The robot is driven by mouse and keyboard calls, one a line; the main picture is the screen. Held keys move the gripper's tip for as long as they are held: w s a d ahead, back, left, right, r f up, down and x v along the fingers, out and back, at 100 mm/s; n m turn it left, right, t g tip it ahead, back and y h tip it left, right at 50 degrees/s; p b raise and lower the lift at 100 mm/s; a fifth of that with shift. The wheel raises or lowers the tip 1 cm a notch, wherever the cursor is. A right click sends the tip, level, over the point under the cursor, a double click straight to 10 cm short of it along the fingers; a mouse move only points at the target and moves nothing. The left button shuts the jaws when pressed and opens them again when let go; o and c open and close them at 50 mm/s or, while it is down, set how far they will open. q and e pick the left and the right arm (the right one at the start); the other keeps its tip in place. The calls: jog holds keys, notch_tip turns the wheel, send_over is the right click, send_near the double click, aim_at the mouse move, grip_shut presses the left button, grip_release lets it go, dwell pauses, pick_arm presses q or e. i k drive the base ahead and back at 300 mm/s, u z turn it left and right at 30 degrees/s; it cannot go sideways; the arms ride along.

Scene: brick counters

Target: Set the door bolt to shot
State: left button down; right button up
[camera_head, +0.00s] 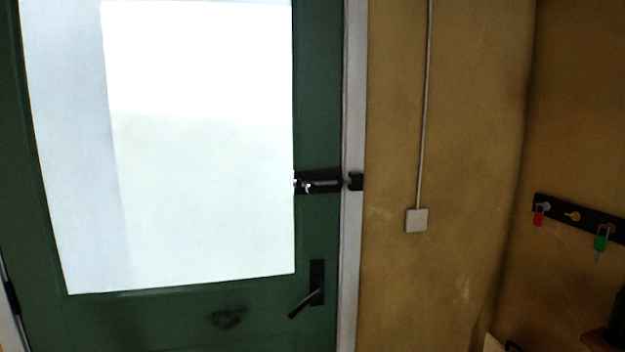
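A black door bolt (318,182) is mounted on the right edge of a green door (180,318), beside the bright window panel. Its small light-coloured knob (307,188) sits toward the left end of the bolt plate. A black keeper (356,181) is fixed on the white door frame (353,260) to the right. A small light spot shows at the keeper's left side; I cannot tell whether the bar reaches into it. Neither of my grippers is in view.
A black lever handle (310,292) sits below the bolt. A white switch box (416,220) with a cable is on the yellow wall. A black key rack (581,218) holds red and green tagged keys at right. The space before the door looks clear.

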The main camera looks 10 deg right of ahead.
aim_at(311, 188)
jog(key=i, duration=0.9)
jog(key=u, duration=0.1)
